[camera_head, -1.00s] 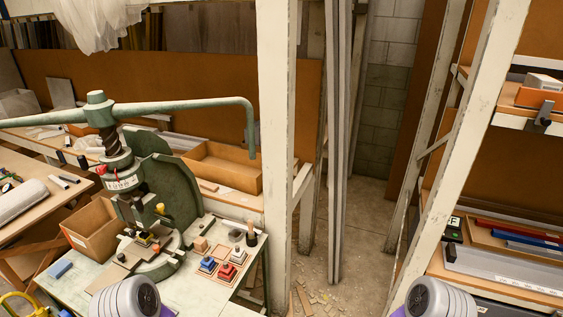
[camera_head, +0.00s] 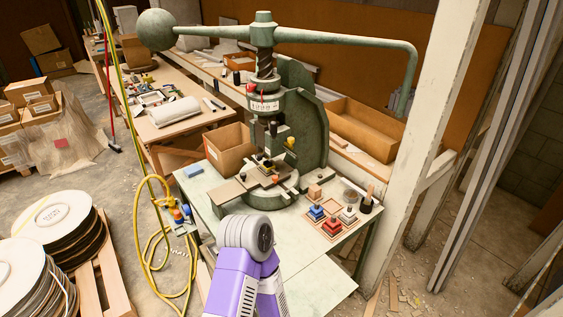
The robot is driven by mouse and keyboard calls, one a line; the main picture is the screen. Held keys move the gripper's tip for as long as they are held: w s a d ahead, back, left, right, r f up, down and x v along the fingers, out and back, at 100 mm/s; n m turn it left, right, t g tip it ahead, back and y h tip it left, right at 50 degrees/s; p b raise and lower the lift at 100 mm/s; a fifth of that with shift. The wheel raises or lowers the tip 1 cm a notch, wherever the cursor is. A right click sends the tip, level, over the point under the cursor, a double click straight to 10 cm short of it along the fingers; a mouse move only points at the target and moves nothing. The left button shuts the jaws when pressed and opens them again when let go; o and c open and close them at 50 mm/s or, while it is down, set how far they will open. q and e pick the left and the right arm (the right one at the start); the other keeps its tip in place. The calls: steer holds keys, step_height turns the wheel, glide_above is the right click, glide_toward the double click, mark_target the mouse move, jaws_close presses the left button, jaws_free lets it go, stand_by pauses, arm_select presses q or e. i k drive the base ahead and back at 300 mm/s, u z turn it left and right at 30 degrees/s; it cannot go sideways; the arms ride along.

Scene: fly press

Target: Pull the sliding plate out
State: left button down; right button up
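The green fly press (camera_head: 303,125) stands on a pale worktable (camera_head: 215,215), with its long handle bar (camera_head: 330,36) reaching across above. A flat brownish plate (camera_head: 227,192), which looks like the sliding plate, lies low at the press base and sticks out to the left. A small yellow and dark block (camera_head: 266,167) sits under the ram. One of my arms, purple with a grey round joint, rises from the bottom in front of the table. Neither gripper shows in the view.
A cardboard box (camera_head: 229,148) stands left of the press, a blue block (camera_head: 193,171) near the left edge. Coloured stamp-like pieces (camera_head: 332,222) sit on the right. A yellow hose (camera_head: 146,240) and cable reels (camera_head: 55,222) are on the left. A white post (camera_head: 420,150) stands right.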

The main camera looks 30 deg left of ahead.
mark_target(251, 178)
steer(key=z, duration=2.6)
steer(key=k, duration=2.95)
steer(key=u, duration=2.35)
steer(key=i, duration=0.25)
steer(key=u, duration=0.05)
